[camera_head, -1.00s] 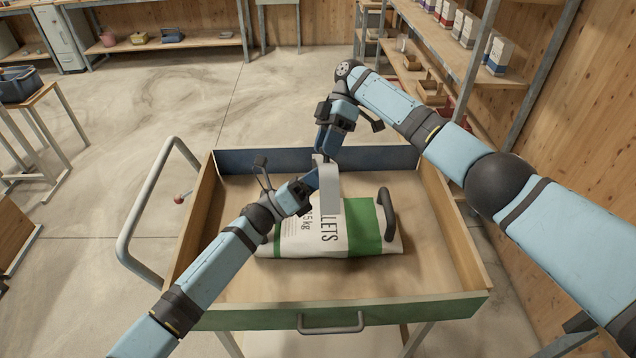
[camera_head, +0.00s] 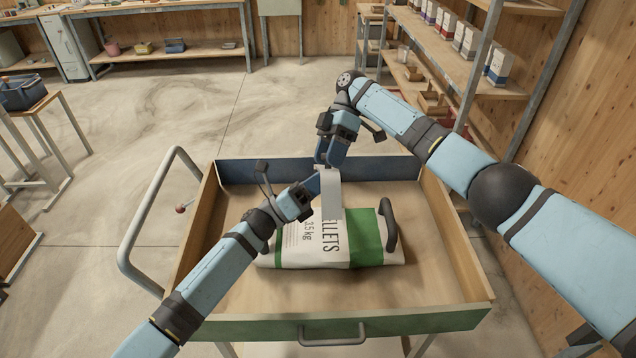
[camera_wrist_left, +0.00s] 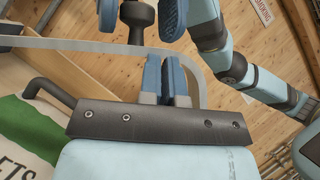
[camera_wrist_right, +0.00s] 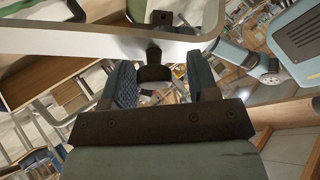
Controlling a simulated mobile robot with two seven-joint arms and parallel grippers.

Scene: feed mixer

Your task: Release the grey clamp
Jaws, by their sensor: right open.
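The grey clamp (camera_head: 331,196) is held up above a tray and partly covers a feed bag behind it. My left gripper (camera_head: 316,186) is at the clamp's left side. In the left wrist view its fingers (camera_wrist_left: 165,82) are close together on the clamp's flat grey bar (camera_wrist_left: 70,44). My right gripper (camera_head: 328,165) is above the clamp. In the right wrist view its fingers (camera_wrist_right: 163,88) stand apart, with the clamp's frame (camera_wrist_right: 90,44) and a dark screw end (camera_wrist_right: 154,68) just beyond them. Whether the fingers touch the clamp is unclear.
The white and green pellet bag (camera_head: 365,238) lies in a wooden tray (camera_head: 440,285) with a dark curved handle (camera_head: 389,226) at its right. A grey push bar (camera_head: 130,235) sticks out left. Shelves (camera_head: 440,55) stand right. The floor on the left is mostly clear.

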